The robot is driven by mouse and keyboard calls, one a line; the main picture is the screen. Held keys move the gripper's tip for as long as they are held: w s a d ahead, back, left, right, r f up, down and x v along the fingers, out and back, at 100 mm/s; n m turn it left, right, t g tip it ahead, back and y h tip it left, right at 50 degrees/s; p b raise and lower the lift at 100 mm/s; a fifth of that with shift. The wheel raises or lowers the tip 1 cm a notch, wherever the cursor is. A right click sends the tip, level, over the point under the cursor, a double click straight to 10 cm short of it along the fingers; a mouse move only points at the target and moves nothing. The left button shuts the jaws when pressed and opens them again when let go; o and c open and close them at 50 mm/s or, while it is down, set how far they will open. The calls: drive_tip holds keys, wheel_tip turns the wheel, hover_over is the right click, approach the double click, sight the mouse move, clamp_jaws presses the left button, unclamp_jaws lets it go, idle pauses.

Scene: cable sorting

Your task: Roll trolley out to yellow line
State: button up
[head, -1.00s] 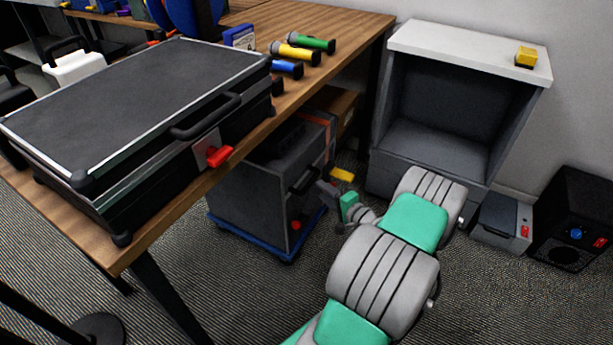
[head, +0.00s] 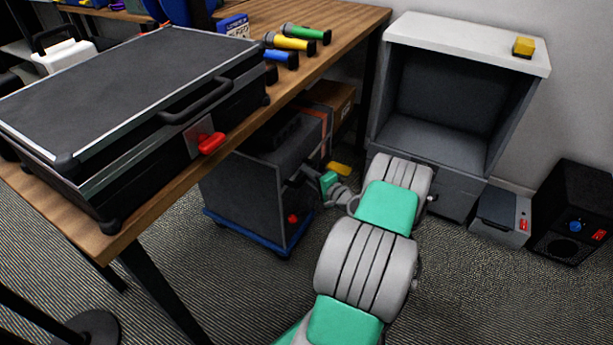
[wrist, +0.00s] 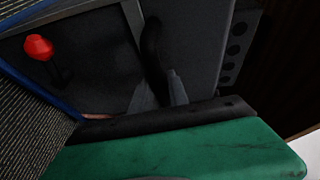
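The trolley (head: 253,190) is a dark grey box on a blue wheeled base (head: 245,230), standing under the wooden table. Its front has a black upright handle and a red knob (head: 293,218); the wrist view also shows the handle (wrist: 151,45) and the red knob (wrist: 39,47). My gripper (head: 311,174) is at the trolley's front, by the handle. In the wrist view its grey fingertips (wrist: 160,93) lie on either side of the handle's lower part. Whether they are closed on it is unclear. I see no yellow line on the floor.
The wooden table (head: 150,215) overhangs the trolley and carries a large black case (head: 120,90). A brown box (head: 330,100) stands behind the trolley. A grey open cabinet (head: 466,45), a small grey box (head: 500,215) and a black speaker-like box (head: 575,205) stand right. Carpet in front is open.

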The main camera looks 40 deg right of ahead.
clamp_jaws()
idle(0.9)
